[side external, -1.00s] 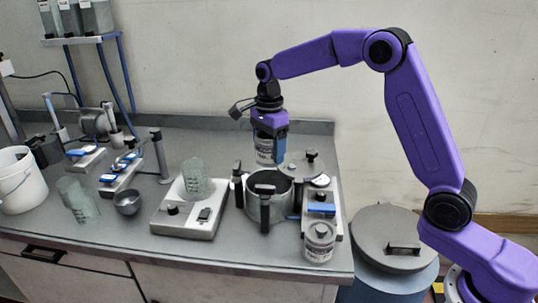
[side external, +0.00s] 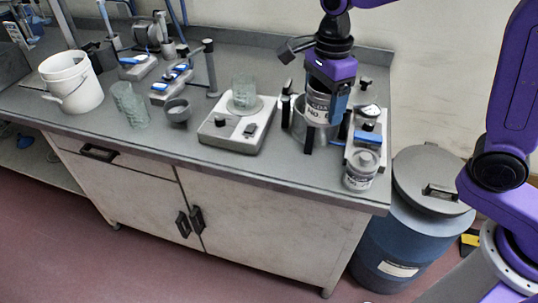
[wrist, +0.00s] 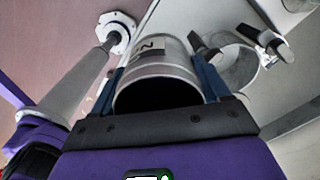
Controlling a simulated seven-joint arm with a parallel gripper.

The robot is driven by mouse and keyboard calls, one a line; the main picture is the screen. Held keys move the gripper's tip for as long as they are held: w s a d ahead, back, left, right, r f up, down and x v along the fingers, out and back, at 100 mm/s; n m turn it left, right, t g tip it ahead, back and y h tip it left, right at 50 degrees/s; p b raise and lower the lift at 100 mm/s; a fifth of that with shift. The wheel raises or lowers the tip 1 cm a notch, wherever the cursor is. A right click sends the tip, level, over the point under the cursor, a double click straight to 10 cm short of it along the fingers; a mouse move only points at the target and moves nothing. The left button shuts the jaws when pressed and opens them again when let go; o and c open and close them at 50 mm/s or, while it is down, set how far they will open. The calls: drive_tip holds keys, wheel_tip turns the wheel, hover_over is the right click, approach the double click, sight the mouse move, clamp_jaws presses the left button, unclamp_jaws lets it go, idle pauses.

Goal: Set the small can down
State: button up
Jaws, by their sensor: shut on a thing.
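My gripper (side external: 329,98) is shut on a grey metal can (side external: 317,106) with a pale, lettered label. In the side view the can hangs upright and overlaps the pot (side external: 298,128); I cannot tell its exact height above the counter. In the wrist view the can (wrist: 165,58) sits between the two blue fingers, its dark round end facing the camera. Another labelled can (side external: 360,172) with a grey lid stands near the counter's front right corner, apart from my gripper.
A hotplate (side external: 237,132) carrying a glass beaker (side external: 244,92) stands left of the pot. A device with a blue part (side external: 367,138) is on the right. A small bowl (side external: 178,111) and a white bucket (side external: 72,84) are further left. The counter front (side external: 150,133) has bare space.

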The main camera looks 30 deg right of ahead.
drive_tip(key=shift+s+a, duration=0.2)
drive_tip(key=shift+s, duration=0.3)
drive_tip(key=shift+a+f, duration=0.15)
drive_tip(key=w+a+f, duration=0.3)
drive_tip(key=w+f, duration=0.3)
drive_tip(key=w+a+f, duration=0.2)
drive_tip(key=w+f, duration=0.4)
drive_tip(key=f, duration=0.1)
drive_tip(key=shift+w+a, duration=0.15)
drive_tip(key=shift+a, duration=0.25)
drive_tip(key=shift+f, duration=0.55)
drive_tip(key=o, duration=1.1)
drive_tip(key=shift+o, duration=0.2)
